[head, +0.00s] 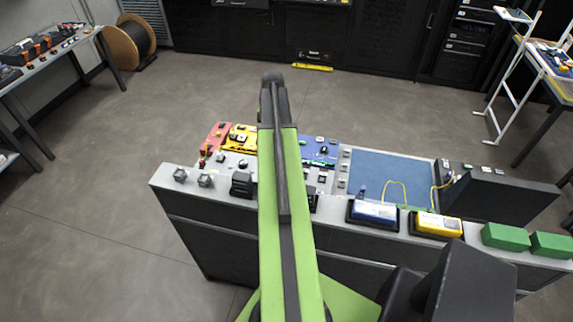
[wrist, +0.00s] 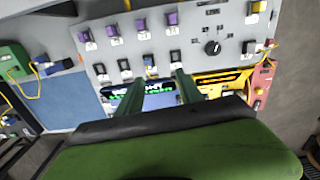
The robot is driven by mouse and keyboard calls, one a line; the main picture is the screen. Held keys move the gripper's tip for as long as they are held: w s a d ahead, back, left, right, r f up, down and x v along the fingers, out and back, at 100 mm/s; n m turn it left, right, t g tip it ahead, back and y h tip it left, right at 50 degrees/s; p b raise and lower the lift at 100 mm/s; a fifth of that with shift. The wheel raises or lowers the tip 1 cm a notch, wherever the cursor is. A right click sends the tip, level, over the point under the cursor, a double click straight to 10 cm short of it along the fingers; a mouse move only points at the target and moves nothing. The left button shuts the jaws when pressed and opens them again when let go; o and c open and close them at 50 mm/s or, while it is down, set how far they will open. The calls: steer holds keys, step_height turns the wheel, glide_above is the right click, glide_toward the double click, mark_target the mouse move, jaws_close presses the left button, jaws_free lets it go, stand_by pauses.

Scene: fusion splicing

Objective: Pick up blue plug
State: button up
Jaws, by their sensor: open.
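In the wrist view, my gripper (wrist: 161,78) is open, its two dark green fingers reaching over a small display on the grey control panel (wrist: 205,62). A small blue piece (wrist: 149,62), which looks like the blue plug, sits in a row of black-framed sockets just beyond and between the fingertips. It is apart from the fingers, and nothing is held. In the head view, my green arm reaches over the console and hides the panel beneath it; the fingers cannot be made out there.
Several purple pieces (wrist: 141,25) and a black knob (wrist: 212,47) stand up from the panel. In the head view, a blue mat (head: 388,173), a blue device (head: 373,212) and a yellow device (head: 437,224) with yellow cables lie right of my arm. Green boxes (head: 505,237) stand farther right.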

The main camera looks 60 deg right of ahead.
steer(key=shift+m, duration=0.4)
steer(key=d+f+b, duration=0.1)
steer(key=f+b, duration=0.5)
steer(key=s+f+b, duration=0.1)
steer(key=f+b, duration=0.4)
steer(key=s+d+f+b, duration=0.1)
steer(key=f+b, duration=0.5)
steer(key=shift+s+d+f+b, duration=0.25)
steer(key=shift+d+f+b, duration=0.1)
steer(key=shift+r, duration=0.2)
jaws_close()
